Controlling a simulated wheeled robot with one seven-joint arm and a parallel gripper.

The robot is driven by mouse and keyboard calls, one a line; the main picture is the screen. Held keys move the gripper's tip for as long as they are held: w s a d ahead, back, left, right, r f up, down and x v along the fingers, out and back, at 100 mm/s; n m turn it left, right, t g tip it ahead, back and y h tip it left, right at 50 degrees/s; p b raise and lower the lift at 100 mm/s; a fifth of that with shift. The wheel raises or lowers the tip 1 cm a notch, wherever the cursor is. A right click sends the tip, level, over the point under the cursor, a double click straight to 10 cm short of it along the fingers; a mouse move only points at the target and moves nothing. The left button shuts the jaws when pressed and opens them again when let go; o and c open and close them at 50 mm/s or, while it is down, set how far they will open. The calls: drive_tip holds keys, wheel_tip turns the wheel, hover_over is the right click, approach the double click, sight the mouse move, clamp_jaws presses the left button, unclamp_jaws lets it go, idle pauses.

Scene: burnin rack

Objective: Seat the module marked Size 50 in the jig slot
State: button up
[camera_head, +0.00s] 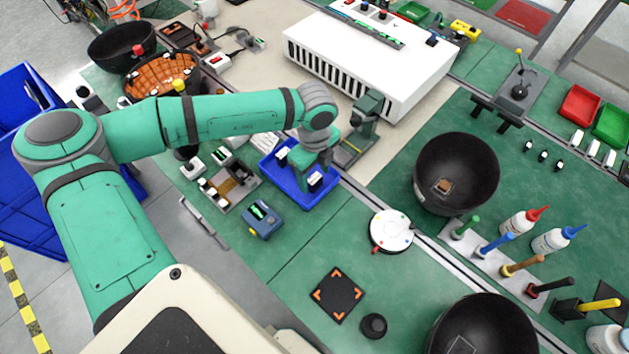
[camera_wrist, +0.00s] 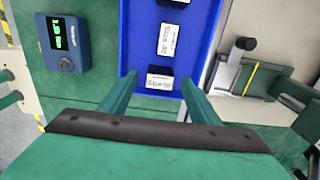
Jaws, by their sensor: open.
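My gripper (camera_wrist: 158,80) is open in the wrist view, its two green fingers apart over a blue tray (camera_wrist: 203,25). A dark module with a white label (camera_wrist: 160,79) lies between the fingertips, not visibly gripped. A second module (camera_wrist: 164,40) lies farther along the tray, and a third (camera_wrist: 174,2) is cut by the top edge. The labels are too small to read, so I cannot tell which is Size 50. In the head view my gripper partly hides the blue tray (camera_head: 297,197).
A blue meter with a green display (camera_wrist: 63,42) stands left of the tray. A large white vented box (camera_head: 370,60) stands behind. A board with small parts (camera_head: 230,188) is left of the tray. A white round device (camera_head: 391,231) and black bowl (camera_head: 456,173) are to the right.

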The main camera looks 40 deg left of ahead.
drive_tip(key=c, duration=1.1)
drive_tip(key=shift+c, duration=0.3)
drive_tip(key=shift+r, duration=0.1)
